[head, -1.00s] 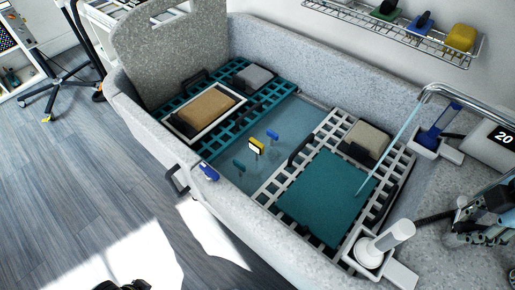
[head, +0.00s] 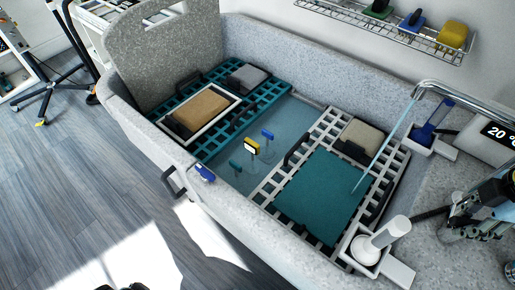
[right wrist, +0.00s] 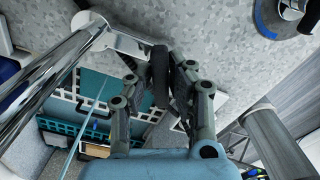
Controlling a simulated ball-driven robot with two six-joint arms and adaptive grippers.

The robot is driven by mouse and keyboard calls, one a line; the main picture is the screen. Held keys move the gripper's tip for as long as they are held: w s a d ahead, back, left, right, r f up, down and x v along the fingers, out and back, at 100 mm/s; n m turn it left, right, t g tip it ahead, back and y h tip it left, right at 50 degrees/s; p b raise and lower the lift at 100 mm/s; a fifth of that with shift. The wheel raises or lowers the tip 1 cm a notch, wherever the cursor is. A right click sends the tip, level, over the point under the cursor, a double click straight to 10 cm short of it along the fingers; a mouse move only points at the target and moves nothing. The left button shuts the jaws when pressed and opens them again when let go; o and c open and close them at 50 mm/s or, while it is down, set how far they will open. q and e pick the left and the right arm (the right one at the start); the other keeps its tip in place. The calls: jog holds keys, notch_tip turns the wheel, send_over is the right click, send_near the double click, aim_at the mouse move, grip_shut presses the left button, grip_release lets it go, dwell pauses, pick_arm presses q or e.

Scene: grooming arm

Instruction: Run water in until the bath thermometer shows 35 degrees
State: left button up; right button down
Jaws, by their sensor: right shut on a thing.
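A chrome tap (head: 455,97) runs a thin stream of water (head: 385,145) onto a teal panel (head: 322,197) in the grey bath (head: 240,225). A display box (head: 484,137) behind the tap reads 20 °C. A small yellow float with a white face (head: 251,147), perhaps the bath thermometer, stands in the shallow water; its reading is too small to tell. My right gripper (head: 462,208) is at the right edge of the head view. In the right wrist view its fingers (right wrist: 163,88) are shut on a black lever (right wrist: 160,72) beside the tap. My left gripper is not in view.
White racks (head: 270,188) and teal racks (head: 268,98) cross the bath, bearing a tan pad (head: 200,110) and other pads. A white cylinder (head: 392,231) and a blue-handled tool (head: 424,132) stand on the right rim. A wire shelf (head: 390,32) hangs above.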

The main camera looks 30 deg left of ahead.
jog(key=shift+s+f+m, duration=0.1)
jog(key=shift+s+m, duration=0.05)
jog(key=shift+m, duration=2.15)
jog(key=c, duration=1.2)
grip_release()
jog(key=shift+o, duration=0.2)
jog(key=shift+r, duration=4.1)
